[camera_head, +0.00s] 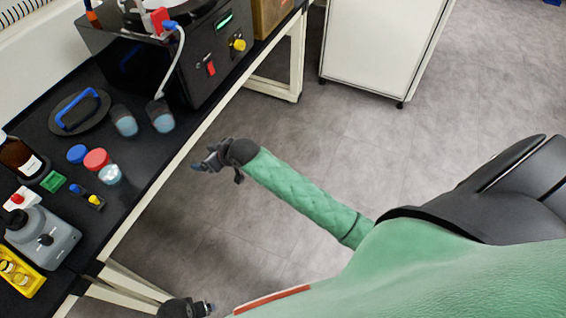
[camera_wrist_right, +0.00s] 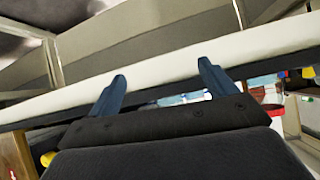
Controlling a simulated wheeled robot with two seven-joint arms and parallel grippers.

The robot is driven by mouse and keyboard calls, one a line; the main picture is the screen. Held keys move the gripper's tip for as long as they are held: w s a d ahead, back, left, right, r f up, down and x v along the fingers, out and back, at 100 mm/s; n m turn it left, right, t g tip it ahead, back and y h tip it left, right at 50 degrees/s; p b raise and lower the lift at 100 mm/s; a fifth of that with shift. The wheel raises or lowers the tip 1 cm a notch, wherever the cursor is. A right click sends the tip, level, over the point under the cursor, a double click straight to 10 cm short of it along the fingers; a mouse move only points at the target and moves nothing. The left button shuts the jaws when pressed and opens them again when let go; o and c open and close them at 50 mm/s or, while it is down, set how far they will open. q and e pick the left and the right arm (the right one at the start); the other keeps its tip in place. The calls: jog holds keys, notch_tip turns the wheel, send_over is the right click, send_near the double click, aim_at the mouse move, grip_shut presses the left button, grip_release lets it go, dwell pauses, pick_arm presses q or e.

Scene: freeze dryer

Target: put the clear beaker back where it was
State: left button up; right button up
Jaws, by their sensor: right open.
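A small clear vessel (camera_head: 110,175) with pale contents stands on the black bench, close to its front edge; it may be the clear beaker, but it is too small to be sure. Two larger clear vessels with blue-grey contents, a left one (camera_head: 124,121) and a right one (camera_head: 160,116), are farther back by the black machine. My right gripper (camera_head: 205,160) is out over the floor, apart from the bench edge. In the right wrist view its two blue fingers (camera_wrist_right: 162,72) are spread with nothing between them. My left gripper (camera_head: 203,308) shows only partly at the bottom edge.
A blue-capped jar (camera_head: 77,153) and a red-capped jar (camera_head: 96,159) stand beside the small vessel. A round black lid with a blue handle (camera_head: 80,110), a grey device (camera_head: 42,238) and a yellow tray (camera_head: 18,272) share the bench.

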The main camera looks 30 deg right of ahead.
jog(key=s+d+f+m+g+h, duration=0.1)
jog(key=s+d+f+g, duration=0.1)
jog(key=s+f, duration=0.6)
jog(key=s+d+f+m+g+h, duration=0.1)
jog(key=s+f, duration=0.7)
jog(key=s, duration=0.8)
jog(key=s+d+f+m+g+h, duration=0.1)
jog(key=s+d+f+g, duration=0.3)
jog(key=s+f, duration=0.4)
jog(key=s+d+h, duration=0.1)
jog(key=s, duration=0.3)
jog(key=shift+f+m+g+h, duration=0.3)
jog(key=shift+f+g+h, duration=0.1)
